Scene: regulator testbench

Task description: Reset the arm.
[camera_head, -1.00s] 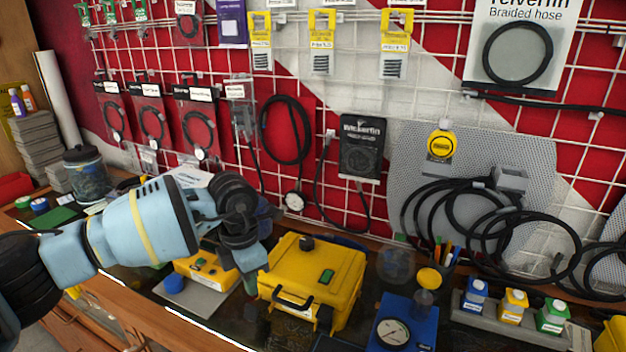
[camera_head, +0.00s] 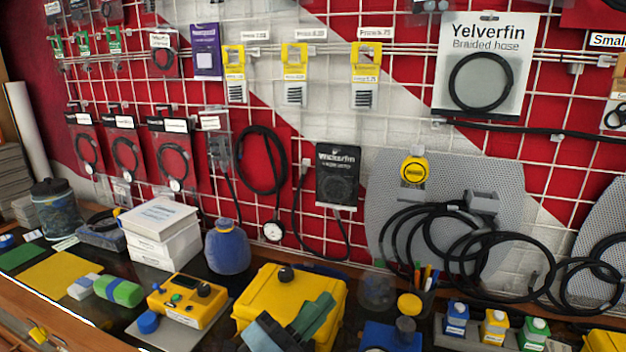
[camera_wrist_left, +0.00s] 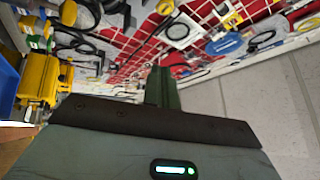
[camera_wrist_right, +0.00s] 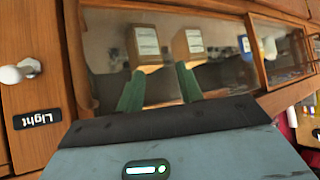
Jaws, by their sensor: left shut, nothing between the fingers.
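My left gripper (camera_head: 316,318) shows at the bottom of the head view, low in front of the yellow case (camera_head: 258,298). It hides part of the case's front. Its green fingers are together and empty; they also show in the left wrist view (camera_wrist_left: 160,86). The yellow case shows at the left of that view (camera_wrist_left: 37,80). My right gripper (camera_wrist_right: 158,80) shows only in the right wrist view. Its green fingers are apart with nothing between them, in front of a wood-framed glass panel (camera_wrist_right: 110,45).
A yellow device (camera_head: 188,300), a blue round container (camera_head: 227,248) and white boxes (camera_head: 160,238) stand on the bench left of the case. Small bottles (camera_head: 495,326) stand at the right. A grid wall with hanging hoses rises behind. Boxes (camera_wrist_right: 143,46) show behind the glass.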

